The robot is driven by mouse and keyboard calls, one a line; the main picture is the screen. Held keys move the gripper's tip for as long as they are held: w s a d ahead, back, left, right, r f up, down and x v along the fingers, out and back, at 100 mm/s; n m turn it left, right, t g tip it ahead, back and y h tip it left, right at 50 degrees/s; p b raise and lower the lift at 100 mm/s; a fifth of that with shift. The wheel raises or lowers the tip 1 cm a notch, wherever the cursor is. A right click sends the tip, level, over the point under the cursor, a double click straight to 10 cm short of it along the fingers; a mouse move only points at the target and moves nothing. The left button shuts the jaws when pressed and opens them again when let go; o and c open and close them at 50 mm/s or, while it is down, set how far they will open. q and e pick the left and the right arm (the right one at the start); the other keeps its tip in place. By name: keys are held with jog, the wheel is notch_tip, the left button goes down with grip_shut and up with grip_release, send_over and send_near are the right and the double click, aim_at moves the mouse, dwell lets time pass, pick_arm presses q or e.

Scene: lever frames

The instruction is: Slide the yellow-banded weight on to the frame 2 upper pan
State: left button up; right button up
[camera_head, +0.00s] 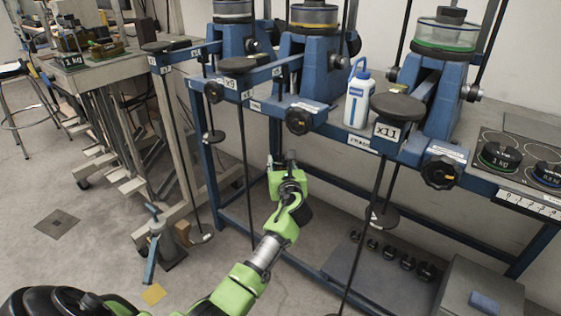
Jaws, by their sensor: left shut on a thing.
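My left gripper (282,170) is at the end of the green arm, in front of and below the middle blue lever frame (308,65). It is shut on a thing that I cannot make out. I cannot clearly make out a yellow-banded weight; a yellow ring shows on the round clear-sided drum (313,16) on top of the middle frame. The dark round pan (238,65) at the end of the x9 lever is above and to the left of my gripper and looks empty. The right gripper is not in view.
The x11 lever's pan (398,107) and hanging rod stand to the right. A white-blue bottle (359,95) is on the bench. A green-banded weight (499,156) and a blue-banded weight (547,174) are at far right. Several black weights lie on the lower shelf. Open floor is at left.

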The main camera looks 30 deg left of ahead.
pick_arm(q)
jog(key=o, duration=1.3)
jog(key=shift+c, duration=0.2)
jog(key=shift+s+d, duration=0.1)
